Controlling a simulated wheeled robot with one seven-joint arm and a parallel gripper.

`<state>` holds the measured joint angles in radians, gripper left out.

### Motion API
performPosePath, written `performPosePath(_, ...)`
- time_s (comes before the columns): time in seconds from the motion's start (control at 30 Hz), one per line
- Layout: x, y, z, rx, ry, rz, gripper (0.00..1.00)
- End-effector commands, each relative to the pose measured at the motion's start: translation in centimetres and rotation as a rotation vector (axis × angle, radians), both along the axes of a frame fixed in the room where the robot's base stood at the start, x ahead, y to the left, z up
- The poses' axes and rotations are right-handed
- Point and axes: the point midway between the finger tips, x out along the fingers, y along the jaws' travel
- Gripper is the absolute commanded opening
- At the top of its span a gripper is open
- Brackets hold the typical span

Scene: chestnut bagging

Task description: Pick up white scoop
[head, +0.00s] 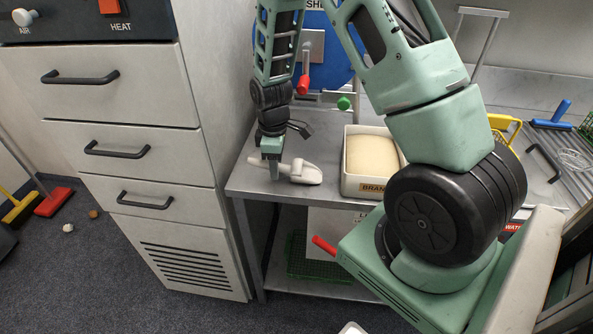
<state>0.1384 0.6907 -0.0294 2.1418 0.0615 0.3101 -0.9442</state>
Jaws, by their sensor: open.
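The white scoop (305,174) lies on the grey metal table (240,187) near its left front edge. Its bowl points right and its handle points left. My gripper (273,172) hangs downward over the scoop's handle, with its fingertips at or just around the handle. It is open. Whether the fingers touch the handle cannot be told from this view. My fingers hide part of the handle.
A white bin (350,186) with a tan filling and a label stands just right of the scoop. A drawer cabinet (125,125) stands close on the left. Red and green valve handles (344,103) are behind.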

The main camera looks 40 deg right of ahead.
Motion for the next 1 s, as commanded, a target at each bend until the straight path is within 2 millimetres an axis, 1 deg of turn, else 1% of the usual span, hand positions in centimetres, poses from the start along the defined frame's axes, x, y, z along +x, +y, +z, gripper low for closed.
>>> performPosePath(0.1, 0.0, 0.0, -0.5, 0.0, 0.0, 0.0, 0.45)
performPosePath(0.3, 0.0, 0.0, -0.6, -0.001, -0.001, 0.0, 0.45)
performPosePath(0.37, 0.0, 0.0, -0.5, -0.001, -0.001, 0.0, 0.29)
performPosePath(0.4, 0.0, 0.0, -0.5, 0.0, 0.0, 0.0, 0.18)
performPosePath(0.47, 0.0, 0.0, -0.5, 0.0, 0.0, 0.0, 0.01)
performPosePath(0.83, 0.0, 0.0, -0.4, 0.0, -0.001, 0.0, 0.0)
performPosePath(1.0, 0.1, 0.0, 0.7, 0.0, -0.003, -0.001, 0.0)
